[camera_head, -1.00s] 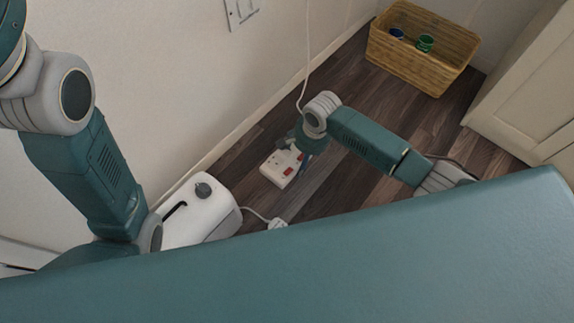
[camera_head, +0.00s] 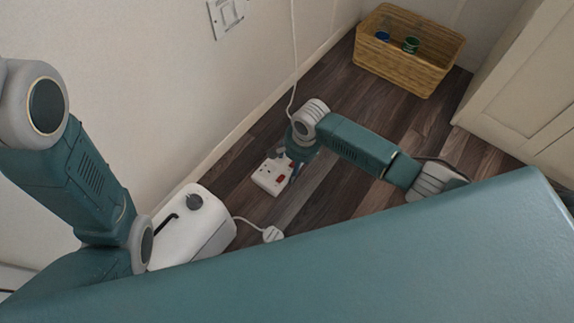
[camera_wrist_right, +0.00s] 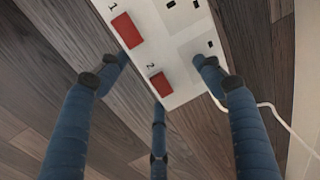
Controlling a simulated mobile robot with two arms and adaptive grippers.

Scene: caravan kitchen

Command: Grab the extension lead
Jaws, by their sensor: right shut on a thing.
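The extension lead (camera_head: 268,178) is a white block with sockets and red switches, low near the floor by the wall. In the right wrist view the extension lead (camera_wrist_right: 180,48) fills the top middle, with switches numbered 1 and 2. My right gripper (camera_head: 289,163) is at its far end and is shut on it. In the wrist view the blue fingers of the gripper (camera_wrist_right: 163,78) touch the block from both sides, with a third finger below. I cannot tell whether the block is clear of the floor. My left arm shows at the left, but its gripper is out of view.
A white appliance (camera_head: 190,232) stands by the wall at the left, with its corded plug (camera_head: 272,234) on the floor. A wicker basket (camera_head: 400,73) holding cans stands at the back. A white cabinet (camera_head: 518,80) is at the right. Bare wooden floor (camera_head: 345,150) lies between.

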